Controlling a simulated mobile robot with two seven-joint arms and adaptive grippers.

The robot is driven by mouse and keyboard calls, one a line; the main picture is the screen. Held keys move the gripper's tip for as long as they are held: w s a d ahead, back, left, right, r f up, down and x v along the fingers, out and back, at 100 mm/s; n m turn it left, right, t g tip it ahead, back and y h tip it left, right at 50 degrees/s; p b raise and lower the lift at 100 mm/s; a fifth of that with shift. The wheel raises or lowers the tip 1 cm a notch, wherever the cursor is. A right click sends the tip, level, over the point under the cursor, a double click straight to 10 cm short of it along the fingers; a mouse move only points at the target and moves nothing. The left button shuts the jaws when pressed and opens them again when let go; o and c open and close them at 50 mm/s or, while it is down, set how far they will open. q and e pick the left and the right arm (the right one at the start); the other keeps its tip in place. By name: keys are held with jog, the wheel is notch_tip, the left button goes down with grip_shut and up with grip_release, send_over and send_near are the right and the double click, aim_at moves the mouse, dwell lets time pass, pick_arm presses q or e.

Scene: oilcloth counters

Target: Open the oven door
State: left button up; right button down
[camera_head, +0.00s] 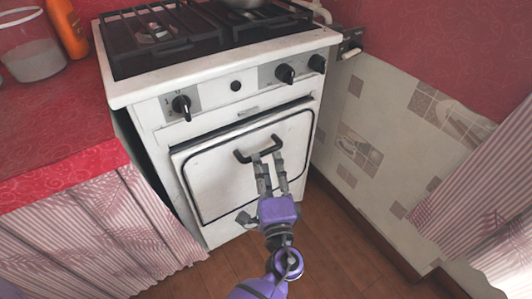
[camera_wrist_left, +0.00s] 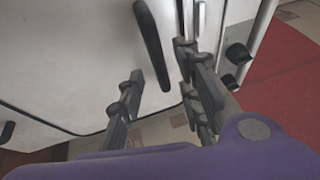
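The white oven door (camera_head: 215,172) is on the front of the stove, with a thin dark gap along its top edge; I cannot tell whether it is slightly ajar. Its black bar handle (camera_head: 243,156) is near the top of the door. My left gripper (camera_head: 267,155) reaches up from below, with its fingertips at the handle. In the left wrist view, the handle (camera_wrist_left: 150,42) lies between the two spread fingers of the left gripper (camera_wrist_left: 160,88), with space visible on both sides. The left gripper is open. My right gripper is in neither view.
Control knobs (camera_head: 181,105) line the panel above the door. A red counter (camera_head: 55,120) with a striped curtain stands at left. A tiled wall (camera_head: 380,140) is at right. The wooden floor (camera_head: 330,240) is clear.

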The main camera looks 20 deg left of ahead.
aim_at(264, 153)
pick_arm(q)
jog(key=x, duration=0.5)
grip_shut()
dwell(0.3)
